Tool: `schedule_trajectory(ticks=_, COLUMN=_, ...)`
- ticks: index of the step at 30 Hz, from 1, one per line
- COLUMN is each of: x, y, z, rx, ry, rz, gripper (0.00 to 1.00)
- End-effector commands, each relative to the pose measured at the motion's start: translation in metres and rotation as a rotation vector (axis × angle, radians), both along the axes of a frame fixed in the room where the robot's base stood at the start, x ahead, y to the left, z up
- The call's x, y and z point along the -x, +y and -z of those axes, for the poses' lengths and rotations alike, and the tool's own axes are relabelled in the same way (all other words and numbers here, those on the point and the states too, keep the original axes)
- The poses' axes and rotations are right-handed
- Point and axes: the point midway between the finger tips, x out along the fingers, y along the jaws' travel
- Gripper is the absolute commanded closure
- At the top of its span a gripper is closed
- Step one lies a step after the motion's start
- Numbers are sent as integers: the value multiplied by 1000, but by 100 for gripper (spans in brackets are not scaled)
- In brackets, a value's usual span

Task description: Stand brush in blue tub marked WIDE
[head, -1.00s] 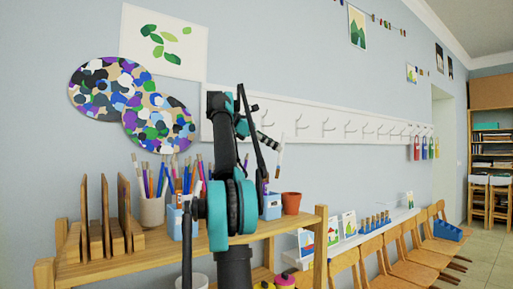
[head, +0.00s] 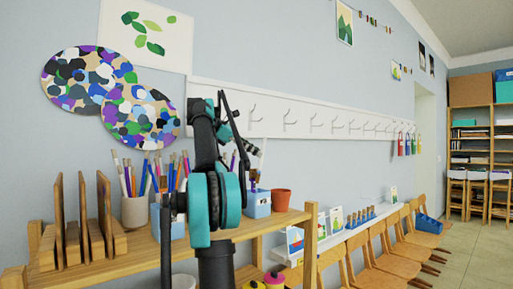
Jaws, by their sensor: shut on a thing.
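My gripper (head: 258,152) is small in the head view, partly behind my own arm, above the right end of the wooden shelf. It is shut on a brush (head: 253,179), which hangs roughly upright below it. The brush's lower end is at the top of a blue tub (head: 258,205); I cannot tell whether it is inside the rim. A second blue tub (head: 171,222) stands left of my arm with several brushes in it. The markings on both tubs are too small to read.
The wooden shelf (head: 130,255) also holds a wooden rack (head: 95,240), a pale cup of brushes (head: 134,210) and a terracotta pot (head: 281,201) close right of the right-hand tub. A white peg rail (head: 300,122) runs along the wall behind. Chairs (head: 370,262) line the right.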

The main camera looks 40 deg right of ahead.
Motion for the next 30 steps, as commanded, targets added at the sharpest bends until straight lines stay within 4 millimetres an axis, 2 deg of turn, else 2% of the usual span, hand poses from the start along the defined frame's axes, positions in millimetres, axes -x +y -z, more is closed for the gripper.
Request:
schedule_trajectory(ticks=8, x=-7, y=1, z=19, rx=0, ry=0, rz=0, gripper=100)
schedule_trajectory(ticks=21, x=1, y=0, z=49, rx=0, ry=0, rz=0, gripper=100)
schedule_trajectory(ticks=30, x=4, y=0, z=62, rx=0, ry=0, rz=0, gripper=100)
